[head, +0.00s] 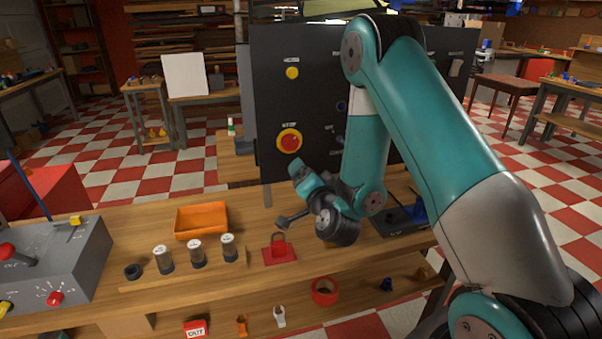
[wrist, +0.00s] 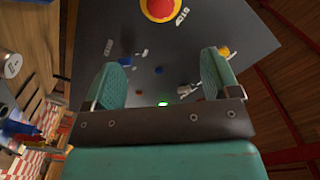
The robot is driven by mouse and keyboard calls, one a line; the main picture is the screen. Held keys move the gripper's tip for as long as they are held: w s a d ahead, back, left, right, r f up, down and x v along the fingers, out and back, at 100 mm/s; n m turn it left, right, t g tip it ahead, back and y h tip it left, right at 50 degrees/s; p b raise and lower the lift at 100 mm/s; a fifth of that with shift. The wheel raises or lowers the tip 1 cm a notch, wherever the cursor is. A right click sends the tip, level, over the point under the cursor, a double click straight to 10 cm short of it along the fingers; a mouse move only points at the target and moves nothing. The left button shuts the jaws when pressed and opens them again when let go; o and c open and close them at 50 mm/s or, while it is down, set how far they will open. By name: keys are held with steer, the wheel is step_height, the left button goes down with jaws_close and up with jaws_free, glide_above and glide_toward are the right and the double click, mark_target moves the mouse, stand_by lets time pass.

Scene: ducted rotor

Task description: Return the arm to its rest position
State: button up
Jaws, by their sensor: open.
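My teal arm (head: 440,150) reaches in from the right and bends down over the workbench (head: 330,270) in the head view. My gripper (head: 293,197) hangs above the bench, in front of the dark panel (head: 275,100). In the wrist view its two teal fingers (wrist: 163,75) stand wide apart with nothing between them. The panel fills the view beyond them, with a red and yellow stop button (wrist: 160,8) at the top. The button also shows in the head view (head: 289,141). The gripper appears clear of the panel.
On the bench below and left of my gripper are a red padlock-shaped piece (head: 279,250), several cylinders on a wooden strip (head: 210,264) and an orange tray (head: 201,220). A grey control box (head: 75,262) stands at left. A red ring (head: 325,291) lies on the lower shelf.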

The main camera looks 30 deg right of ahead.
steer(key=s+a+r+n+g+y, duration=0.35)
steer(key=a+n+y, duration=0.25)
steer(key=a, duration=0.4)
steer(key=s+a+r+n+g+y, duration=0.2)
steer(key=a+r+n+g+y, duration=0.25)
steer(key=a, duration=0.45)
steer(key=s+r+n+g+h, duration=0.1)
steer(key=s+n+g, duration=0.3)
steer(key=s, duration=0.8)
steer(key=s+a+r+n+g, duration=0.1)
steer(key=s+n+g, duration=0.4)
steer(key=s, duration=0.7)
steer(key=shift+a+r+h, duration=0.15)
steer(key=shift+r+h, duration=0.2)
steer(key=shift+r, duration=0.45)
